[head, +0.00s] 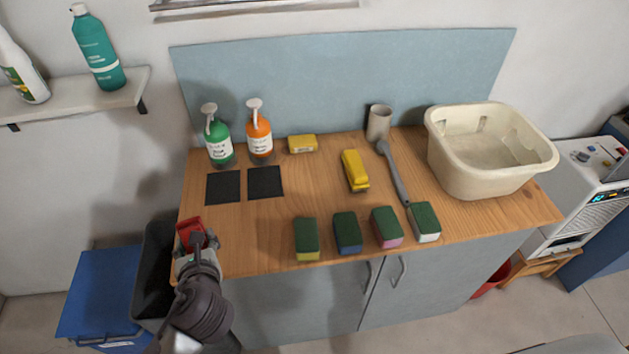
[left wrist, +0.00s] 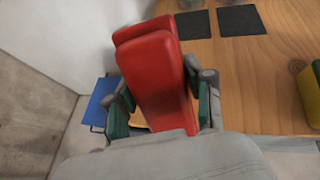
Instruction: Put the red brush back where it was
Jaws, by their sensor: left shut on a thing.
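The red brush (head: 189,232) is in my left gripper (head: 198,244), at the front left corner of the wooden counter (head: 270,220). In the left wrist view the red brush (left wrist: 158,75) fills the middle, with the fingers of my left gripper (left wrist: 160,108) closed on its two sides. Its far end points away from the wrist. My right gripper is not in view.
Two black squares (head: 265,182) lie before a green and an orange pump bottle (head: 260,138). Several sponges (head: 347,233) line the front edge. A dark bin (head: 155,270) is below left.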

